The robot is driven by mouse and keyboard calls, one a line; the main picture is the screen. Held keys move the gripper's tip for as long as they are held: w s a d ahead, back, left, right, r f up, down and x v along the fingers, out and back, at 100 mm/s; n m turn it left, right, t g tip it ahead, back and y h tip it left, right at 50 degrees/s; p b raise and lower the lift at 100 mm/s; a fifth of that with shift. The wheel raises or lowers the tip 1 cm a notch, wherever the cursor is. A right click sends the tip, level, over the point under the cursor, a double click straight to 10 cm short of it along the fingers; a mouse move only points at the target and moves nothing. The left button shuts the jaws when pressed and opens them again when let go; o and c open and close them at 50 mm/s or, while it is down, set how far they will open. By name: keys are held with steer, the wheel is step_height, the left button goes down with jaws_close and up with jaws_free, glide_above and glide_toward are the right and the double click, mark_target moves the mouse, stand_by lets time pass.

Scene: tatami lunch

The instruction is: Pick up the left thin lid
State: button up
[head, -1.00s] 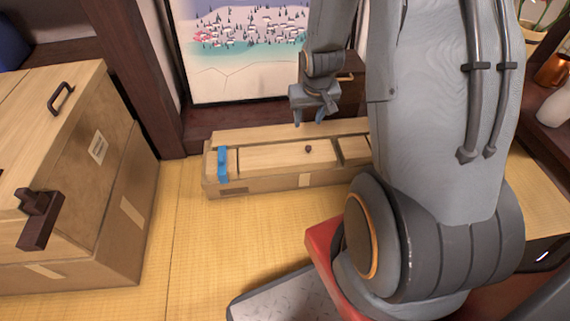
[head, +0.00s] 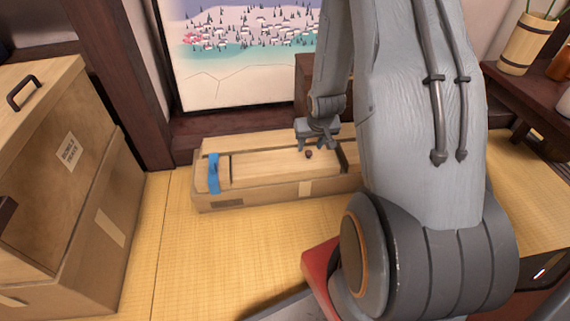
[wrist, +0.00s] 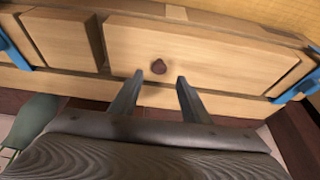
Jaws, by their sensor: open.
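A long, low wooden box (head: 270,190) lies on the tatami below the picture panel. A flat, thin wooden lid (head: 260,165) with a small dark brown knob (head: 308,154) is set in its top; the lid (wrist: 205,57) and knob (wrist: 158,66) also show in the wrist view. My gripper (head: 315,147) is above the lid, close to the knob. In the wrist view my open, empty gripper (wrist: 160,78) has its fingers pointing toward the lid, with the knob between the tips in the picture. Whether they touch anything is unclear. My arm hides the box's right end.
A blue strap (head: 213,173) crosses the box's left end. A large wooden chest (head: 85,190) stands at the left. A dark post (head: 115,80) and the picture panel (head: 245,60) rise behind. Open tatami (head: 220,250) lies in front of the box.

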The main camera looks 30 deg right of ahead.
mark_target(309, 152)
steer(key=b+x, duration=0.2)
steer(key=x, duration=0.2)
steer(key=shift+s+d+f+b, duration=0.1)
steer(key=shift+f+b, duration=0.2)
steer(key=shift+b, duration=0.1)
jaws_close()
